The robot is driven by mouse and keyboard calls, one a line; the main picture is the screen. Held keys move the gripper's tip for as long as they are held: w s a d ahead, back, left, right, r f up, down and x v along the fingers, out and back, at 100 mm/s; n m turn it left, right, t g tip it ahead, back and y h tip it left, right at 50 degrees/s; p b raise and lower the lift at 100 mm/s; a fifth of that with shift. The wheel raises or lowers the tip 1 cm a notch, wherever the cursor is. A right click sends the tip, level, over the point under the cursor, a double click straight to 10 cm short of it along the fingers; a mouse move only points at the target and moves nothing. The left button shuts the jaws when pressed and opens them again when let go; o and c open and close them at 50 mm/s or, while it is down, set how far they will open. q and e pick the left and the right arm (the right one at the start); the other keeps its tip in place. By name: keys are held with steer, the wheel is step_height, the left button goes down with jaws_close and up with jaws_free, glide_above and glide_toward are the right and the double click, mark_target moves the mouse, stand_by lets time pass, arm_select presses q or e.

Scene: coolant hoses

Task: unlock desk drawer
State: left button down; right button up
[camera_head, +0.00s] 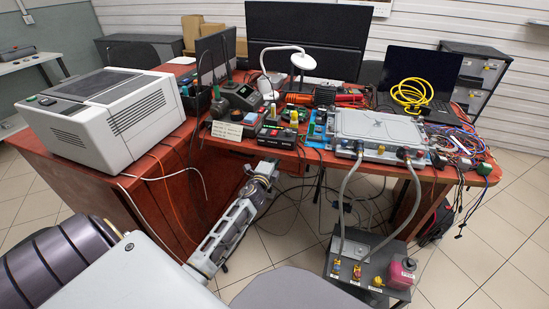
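The reddish-brown desk (150,205) spans the middle of the camera_head view, with a closed wooden side under the printer. I cannot make out a drawer front, lock or key; the desk front behind my arm is partly hidden. My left arm comes in from the lower left, and its gripper (266,168) is just in front of and below the desk's front edge, under the black control box. The fingertips are small and dark there, so I cannot tell whether they are open, shut or touching the desk. My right gripper is not in view.
A white printer-like machine (100,112) stands on the left of the desk. A control box (281,136) and a grey metal case (378,127) crowd the front edge. Grey hoses (417,195) run down to a dark box (350,262). Cables hang beneath the desk.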

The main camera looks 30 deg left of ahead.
arm_select(q)
steer(key=shift+d, duration=0.1)
steer(key=c, duration=1.5)
jaws_free()
steer(key=shift+s, duration=0.2)
steer(key=shift+v, duration=5.8)
steer(key=shift+s+n+y, duration=0.1)
steer(key=shift+n+y, duration=0.2)
